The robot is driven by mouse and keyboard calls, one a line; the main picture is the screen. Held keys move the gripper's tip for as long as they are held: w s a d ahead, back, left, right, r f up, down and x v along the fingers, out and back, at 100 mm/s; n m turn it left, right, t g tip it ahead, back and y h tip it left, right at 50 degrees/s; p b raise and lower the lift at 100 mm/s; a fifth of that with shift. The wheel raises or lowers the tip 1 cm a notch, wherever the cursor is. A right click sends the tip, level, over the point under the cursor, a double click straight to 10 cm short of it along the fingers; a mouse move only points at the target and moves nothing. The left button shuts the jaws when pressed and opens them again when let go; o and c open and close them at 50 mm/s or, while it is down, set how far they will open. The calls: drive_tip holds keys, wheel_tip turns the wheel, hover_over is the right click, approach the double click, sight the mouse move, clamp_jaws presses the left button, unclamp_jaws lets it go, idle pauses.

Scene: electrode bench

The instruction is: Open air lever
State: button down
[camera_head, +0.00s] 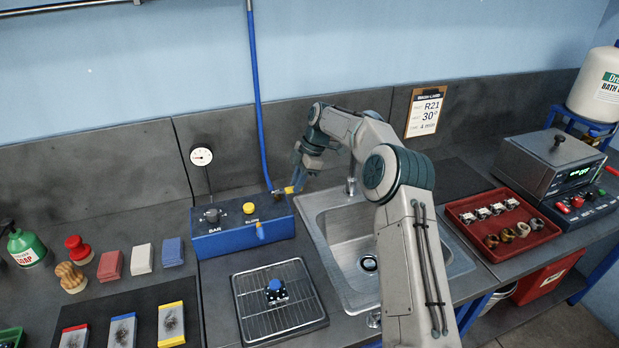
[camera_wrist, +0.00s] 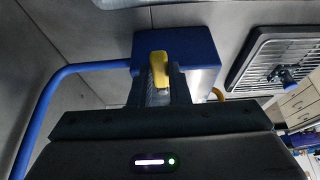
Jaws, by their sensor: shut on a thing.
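The yellow air lever (camera_head: 290,190) shows at the right end of the blue air box (camera_head: 240,238), where the blue hose meets it. It also shows in the wrist view as a yellow handle (camera_wrist: 158,66) against the blue box (camera_wrist: 197,48). My gripper (camera_wrist: 158,88) is shut on the lever, one finger on each side of it. In the head view my gripper (camera_head: 299,181) is at the box's back right corner, partly hidden by my wrist. I cannot tell the lever's exact angle.
The blue hose (camera_head: 260,110) rises behind the box. A dial gauge (camera_head: 201,157) stands behind its left end. The sink (camera_head: 345,240) is to the right. A red tray (camera_head: 480,250) sits farther right.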

drive_tip(key=shift+r, duration=0.1)
drive_tip(key=c, duration=1.4)
unclamp_jaws()
drive_tip(key=shift+o, duration=0.2)
drive_tip(key=p+v, duration=0.1)
drive_tip(key=v, duration=1.2)
drive_tip(key=shift+r, duration=0.3)
drive_tip(key=shift+w+d, duration=0.1)
